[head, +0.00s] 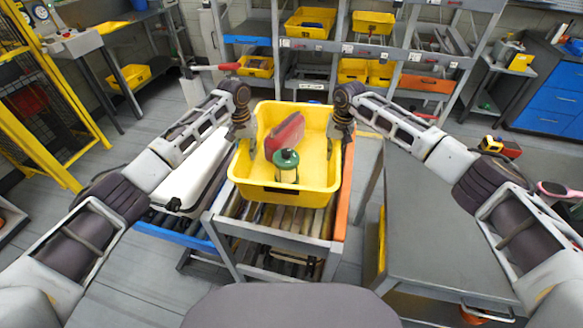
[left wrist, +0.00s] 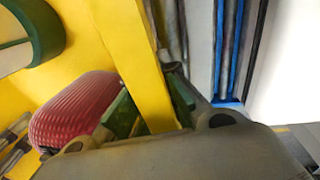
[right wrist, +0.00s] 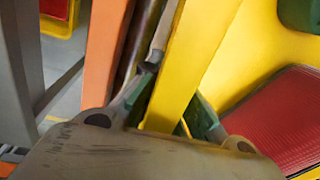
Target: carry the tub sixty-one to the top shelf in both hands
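The yellow tub (head: 290,190) sits level at the end of a roller conveyor, in the middle of the head view. No number on it can be read. Inside lie a red ribbed object (head: 286,134) and a green-and-white round object (head: 286,166). My left gripper (head: 246,142) is at the tub's left wall; in the left wrist view its green pads lie on both faces of the wall (left wrist: 140,60). My right gripper (head: 335,138) is at the right wall; its pads likewise lie on both faces of it (right wrist: 190,70). Both look shut on the wall.
A grey rack (head: 350,47) with yellow bins on several levels stands behind the tub. A grey table (head: 430,220) is at the right. A white case (head: 190,170) lies on a blue-edged conveyor at the left. Grey floor shows between these and the rack.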

